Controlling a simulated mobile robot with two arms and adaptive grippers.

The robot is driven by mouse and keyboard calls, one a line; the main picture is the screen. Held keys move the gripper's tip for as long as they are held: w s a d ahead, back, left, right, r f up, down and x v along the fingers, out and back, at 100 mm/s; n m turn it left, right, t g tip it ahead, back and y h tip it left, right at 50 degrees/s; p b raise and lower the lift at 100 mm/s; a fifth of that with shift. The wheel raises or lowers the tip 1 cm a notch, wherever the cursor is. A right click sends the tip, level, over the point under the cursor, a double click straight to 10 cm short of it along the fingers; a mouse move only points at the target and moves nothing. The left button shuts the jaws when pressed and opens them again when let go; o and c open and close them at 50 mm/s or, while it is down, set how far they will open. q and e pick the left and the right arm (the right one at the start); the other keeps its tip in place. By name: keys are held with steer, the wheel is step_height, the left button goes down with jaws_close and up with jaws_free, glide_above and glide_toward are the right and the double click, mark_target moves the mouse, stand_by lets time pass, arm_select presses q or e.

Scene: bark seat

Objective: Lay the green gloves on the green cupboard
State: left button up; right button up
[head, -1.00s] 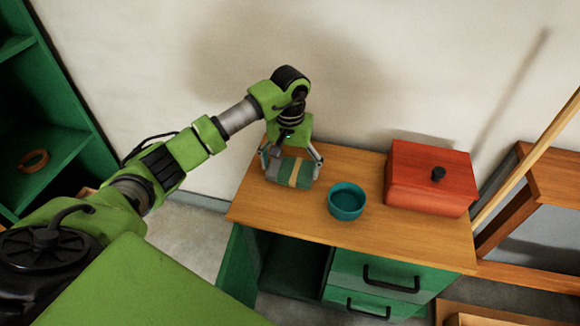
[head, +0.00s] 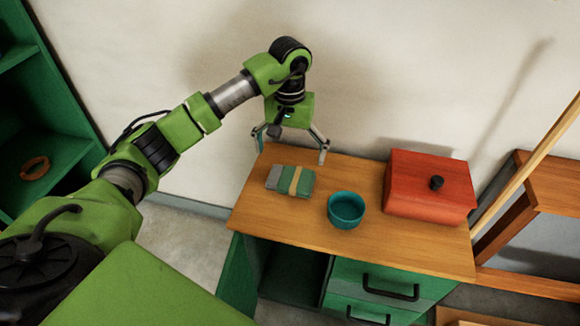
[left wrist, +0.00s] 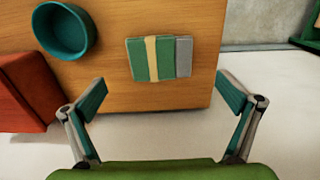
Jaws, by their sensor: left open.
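The green gloves (head: 292,181), a folded green and grey bundle with a tan band, lie flat on the wooden top of the green cupboard (head: 290,224), near its left end. They also show in the left wrist view (left wrist: 152,59), with nothing touching them. My left gripper (head: 292,152) is open and empty, raised above and behind the gloves. In the left wrist view its two fingers (left wrist: 163,95) are spread wide apart. My right gripper is not in view.
A teal bowl (head: 346,209) stands right of the gloves on the cupboard top. A red lidded box (head: 428,190) stands farther right. A green shelf (head: 45,150) with a brown ring (head: 34,169) is at far left. Wooden frames lean at the right.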

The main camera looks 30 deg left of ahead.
arm_select(q)
step_height(320, 180, up, 3)
steer(key=shift+f, duration=0.1)
steer(key=shift+r, duration=0.45)
steer(key=c, duration=0.5)
steer(key=n+y+b, duration=0.1)
steer(key=n+b, duration=0.3)
steer(key=n, duration=1.4)
glide_above(291, 177)
steer(key=d, duration=0.1)
step_height(291, 177, down, 7)
steer(key=shift+d+f, duration=0.1)
steer(key=f, duration=0.2)
steer(key=a+f+b, duration=0.1)
steer(key=f, duration=0.1)
steer(key=shift+f, duration=0.65)
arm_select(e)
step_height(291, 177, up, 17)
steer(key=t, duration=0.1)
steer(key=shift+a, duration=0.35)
